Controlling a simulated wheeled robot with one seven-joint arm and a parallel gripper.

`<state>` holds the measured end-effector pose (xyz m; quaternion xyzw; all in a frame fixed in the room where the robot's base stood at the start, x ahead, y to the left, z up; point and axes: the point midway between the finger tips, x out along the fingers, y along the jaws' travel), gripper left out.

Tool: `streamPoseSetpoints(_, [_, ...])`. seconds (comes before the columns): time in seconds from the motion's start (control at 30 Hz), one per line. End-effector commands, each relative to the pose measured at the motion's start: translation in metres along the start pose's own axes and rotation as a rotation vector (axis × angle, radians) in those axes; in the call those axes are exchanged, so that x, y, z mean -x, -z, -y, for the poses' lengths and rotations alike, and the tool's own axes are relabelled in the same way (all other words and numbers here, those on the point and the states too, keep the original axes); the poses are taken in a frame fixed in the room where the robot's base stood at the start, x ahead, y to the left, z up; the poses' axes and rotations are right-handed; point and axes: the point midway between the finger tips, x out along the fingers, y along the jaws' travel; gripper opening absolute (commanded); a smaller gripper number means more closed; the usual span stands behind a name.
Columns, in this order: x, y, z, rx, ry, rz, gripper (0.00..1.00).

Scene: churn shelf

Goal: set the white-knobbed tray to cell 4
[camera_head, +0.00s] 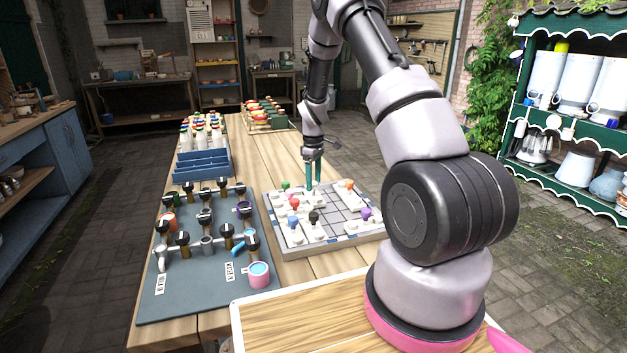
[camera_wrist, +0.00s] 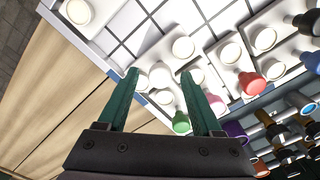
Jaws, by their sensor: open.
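The sliding-tray board (camera_head: 342,240) lies on the table, a pale grid with white trays and coloured knobs. My gripper (camera_head: 314,191) points down over its far side, open and empty. In the wrist view, a pale round piece (camera_wrist: 160,76) shows between the fingertips of my gripper (camera_wrist: 159,75). I cannot tell if it is the white knob or a disc on a tray. The green knob (camera_wrist: 181,123) and the red knob (camera_wrist: 252,84) are beside it. I cannot read cell numbers. My fingers and arm hide part of the board.
Left of the board is a dark mat (camera_head: 207,300) with several black-topped fittings and a pink cup (camera_head: 259,275). A blue rack (camera_head: 202,165) with bottles stands behind it. Black (camera_head: 314,217), blue (camera_head: 292,222), purple (camera_head: 366,213) and orange (camera_head: 349,185) knobs crowd the board.

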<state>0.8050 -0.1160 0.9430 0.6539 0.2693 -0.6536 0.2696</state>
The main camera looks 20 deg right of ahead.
Motion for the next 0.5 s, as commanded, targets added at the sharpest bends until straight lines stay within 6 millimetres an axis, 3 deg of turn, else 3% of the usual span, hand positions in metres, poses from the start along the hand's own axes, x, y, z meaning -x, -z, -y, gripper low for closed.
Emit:
streamPoseSetpoints(0.1, [0.0002,0.0000,0.0001,0.000,0.000,0.000,0.63])
streamPoseSetpoints(0.27, [0.0003,0.0000,0.0001,0.000,0.000,0.000,0.02])
streamPoseSetpoints(0.5, [0.0004,0.0000,0.0001,0.000,0.000,0.000,0.00])
